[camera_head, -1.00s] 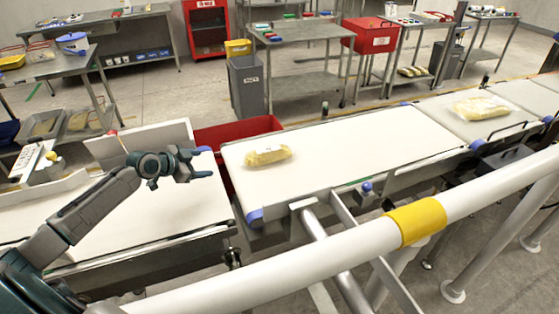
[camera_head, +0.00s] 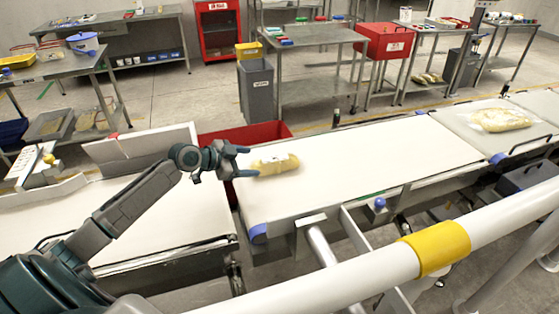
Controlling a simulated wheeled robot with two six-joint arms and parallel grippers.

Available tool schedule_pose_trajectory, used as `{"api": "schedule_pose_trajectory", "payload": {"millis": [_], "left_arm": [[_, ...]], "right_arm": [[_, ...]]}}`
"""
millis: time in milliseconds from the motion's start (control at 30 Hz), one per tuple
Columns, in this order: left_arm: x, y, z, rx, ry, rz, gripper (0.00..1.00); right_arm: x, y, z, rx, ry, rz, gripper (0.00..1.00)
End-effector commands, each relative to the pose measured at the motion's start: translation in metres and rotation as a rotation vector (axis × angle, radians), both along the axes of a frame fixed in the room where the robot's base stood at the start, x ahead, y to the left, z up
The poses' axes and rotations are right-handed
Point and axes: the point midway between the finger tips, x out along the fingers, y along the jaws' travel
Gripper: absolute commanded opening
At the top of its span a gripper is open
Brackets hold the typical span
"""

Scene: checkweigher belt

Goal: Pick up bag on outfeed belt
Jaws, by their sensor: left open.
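My right gripper is not in view.
A second, larger clear bag (camera_head: 500,119) lies on the belt section at the far right. A red bin (camera_head: 245,132) stands behind the belt's left end. A white rail with a yellow band (camera_head: 437,247) crosses the foreground. A white belt section (camera_head: 150,222) lies at the left.

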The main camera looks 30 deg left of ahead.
Motion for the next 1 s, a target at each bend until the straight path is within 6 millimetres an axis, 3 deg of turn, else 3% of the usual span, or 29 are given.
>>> {"api": "schedule_pose_trajectory", "payload": {"millis": [400,667,1000], "left_arm": [[0.034,-0.016,-0.019,-0.005,-0.001,0.002,0.67],[0.046,-0.021,-0.028,-0.002,0.001,0.001,0.67],[0.078,-0.031,-0.051,-0.005,0.000,0.002,0.67]], "right_arm": [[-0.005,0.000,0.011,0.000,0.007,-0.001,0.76],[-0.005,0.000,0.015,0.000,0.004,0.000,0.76],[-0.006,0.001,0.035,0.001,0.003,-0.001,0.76]]}}
